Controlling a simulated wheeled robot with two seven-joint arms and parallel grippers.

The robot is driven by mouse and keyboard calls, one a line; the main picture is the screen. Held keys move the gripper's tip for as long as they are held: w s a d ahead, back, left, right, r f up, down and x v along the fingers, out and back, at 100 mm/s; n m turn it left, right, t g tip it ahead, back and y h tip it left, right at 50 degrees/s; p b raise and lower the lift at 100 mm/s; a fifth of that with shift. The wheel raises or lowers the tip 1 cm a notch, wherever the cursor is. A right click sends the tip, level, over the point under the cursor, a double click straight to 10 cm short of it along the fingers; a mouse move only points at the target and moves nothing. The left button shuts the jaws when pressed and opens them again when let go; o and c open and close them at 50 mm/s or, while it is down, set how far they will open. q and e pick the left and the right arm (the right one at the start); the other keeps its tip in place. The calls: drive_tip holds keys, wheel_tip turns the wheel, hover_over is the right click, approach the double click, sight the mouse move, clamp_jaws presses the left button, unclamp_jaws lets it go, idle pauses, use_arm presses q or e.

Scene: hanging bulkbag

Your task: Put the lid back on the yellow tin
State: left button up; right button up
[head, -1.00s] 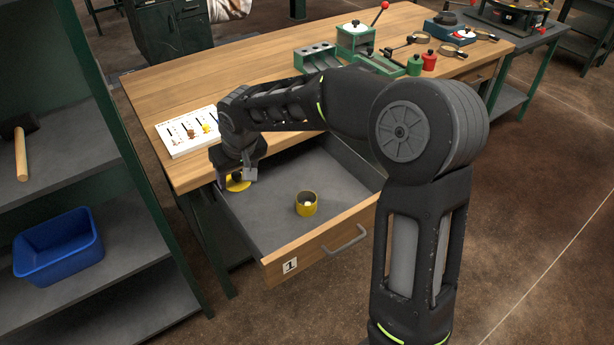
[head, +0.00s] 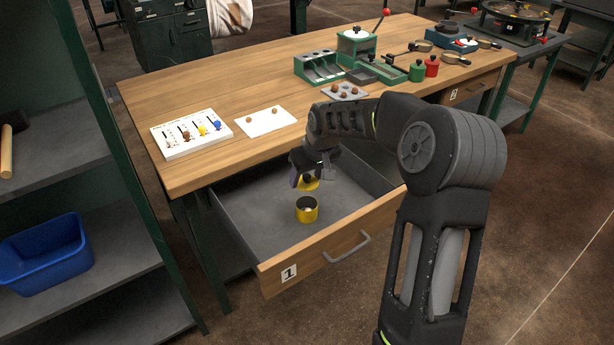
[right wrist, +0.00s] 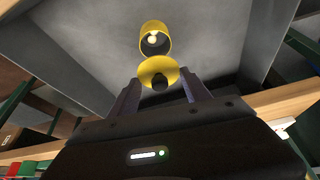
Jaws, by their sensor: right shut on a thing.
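The yellow tin (head: 307,210) stands upright and open in the pulled-out drawer, with something pale inside it. It also shows in the right wrist view (right wrist: 155,36). The yellow lid (head: 309,184) has a dark knob and is held by my right gripper (head: 307,180). In the right wrist view the lid (right wrist: 157,68) sits between my fingers, close to the tin but apart from it. In the head view the lid appears just behind the tin; its exact height is unclear. My left gripper is not in view.
The drawer (head: 258,232) marked 1 is open, and its floor around the tin is bare. The workbench (head: 180,95) above carries a card with coloured pegs (head: 193,132), a white sheet (head: 265,121) and green fixtures. A blue bin (head: 45,252) is on the left shelf.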

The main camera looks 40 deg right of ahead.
drive_tip(key=shift+f+b, duration=2.2)
drive_tip(key=shift+f, duration=0.95)
drive_tip(key=shift+f, duration=0.15)
drive_tip(key=o, duration=1.8)
drive_tip(key=shift+r+p, duration=2.3)
drive_tip(key=shift+r, duration=1.2)
drive_tip(key=shift+c, duration=0.2)
